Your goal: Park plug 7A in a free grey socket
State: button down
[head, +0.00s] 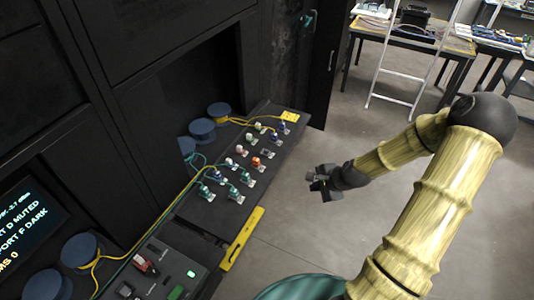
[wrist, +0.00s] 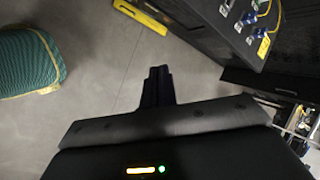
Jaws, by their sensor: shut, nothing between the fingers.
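A black sloping panel (head: 222,212) carries rows of small plugs in pale sockets. Teal plugs (head: 232,190) sit at its near end, white and red plugs (head: 256,161) in the middle and a blue plug (head: 283,128) near the far end. Labels are too small to read, so I cannot tell which plug is 7A or which grey socket is free. My gripper (head: 318,186) hangs over open floor to the right of the panel, apart from every plug. In the wrist view its fingers (wrist: 158,72) are together and empty. Blue plugs (wrist: 250,18) show at upper right there.
Yellow and teal cables run from round blue spools (head: 202,130) to the panel. A yellow bar (head: 242,240) lies along the panel's near right edge. A splicing unit (head: 160,270) stands at the bottom left. Floor between panel and arm is clear; a ladder (head: 410,70) stands behind.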

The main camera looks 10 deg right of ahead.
jog(key=s+a+r+n+g+h+b, duration=0.2)
jog(key=s+a+r+n+g+h, duration=0.1)
jog(key=s+a+r+n, duration=0.7)
jog(key=s+r+n, duration=0.3)
jog(key=s+n, duration=0.1)
jog(key=n, duration=0.2)
jog(key=shift+s+a+r+n, duration=0.25)
jog(key=shift+s+a+n, duration=0.1)
jog(key=shift+s+n, duration=0.05)
